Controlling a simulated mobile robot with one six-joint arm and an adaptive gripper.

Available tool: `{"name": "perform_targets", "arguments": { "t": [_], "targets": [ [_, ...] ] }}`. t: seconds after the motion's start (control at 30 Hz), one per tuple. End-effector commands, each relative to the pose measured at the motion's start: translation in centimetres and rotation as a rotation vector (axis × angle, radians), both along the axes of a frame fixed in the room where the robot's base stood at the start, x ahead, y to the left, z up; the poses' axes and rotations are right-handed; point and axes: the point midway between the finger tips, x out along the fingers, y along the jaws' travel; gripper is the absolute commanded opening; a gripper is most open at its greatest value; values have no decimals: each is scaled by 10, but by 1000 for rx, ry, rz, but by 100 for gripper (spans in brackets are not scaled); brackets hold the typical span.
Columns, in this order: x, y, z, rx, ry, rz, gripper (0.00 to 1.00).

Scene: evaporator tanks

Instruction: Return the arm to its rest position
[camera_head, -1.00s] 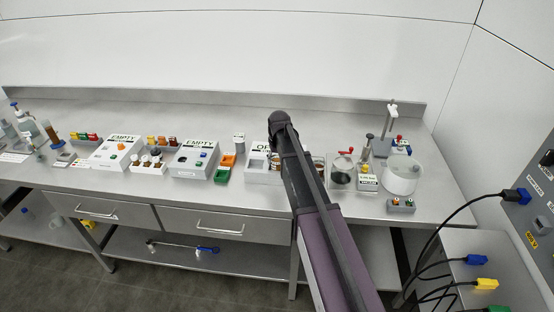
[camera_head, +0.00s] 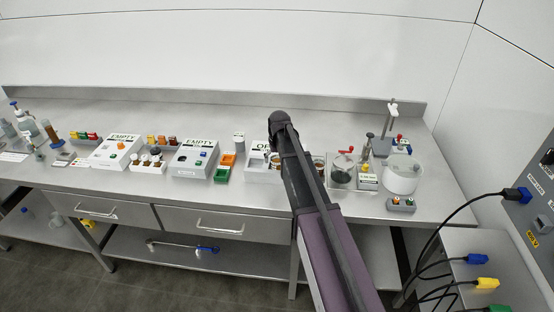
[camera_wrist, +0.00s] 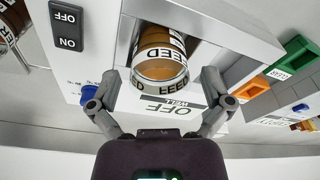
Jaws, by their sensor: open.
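My arm (camera_head: 318,215) reaches up over the bench in the head view, and its end hides my gripper there. In the wrist view my gripper (camera_wrist: 162,78) is open, with one grey finger on each side of a brown jar labelled FEED (camera_wrist: 162,55). The jar sits in the opening of a white heater box (camera_wrist: 115,35) marked OFF and WELL. A gap shows beside the jar on the right; whether a finger touches it, I cannot tell. In the head view the box (camera_head: 262,178) is partly behind my arm.
A panel with cables (camera_head: 535,215) stands at the right.

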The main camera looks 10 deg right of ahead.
Motion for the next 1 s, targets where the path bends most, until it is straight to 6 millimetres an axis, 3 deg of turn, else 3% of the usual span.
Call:
{"name": "perform_targets", "arguments": {
  "t": [0.57, 0.77, 1.0],
  "targets": [
    [-6, 0, 0, 0, 3, -1, 100],
    [-39, 1, 0, 0, 17, -10, 100],
    [-116, 3, -1, -2, 55, -30, 100]
  ]
}}
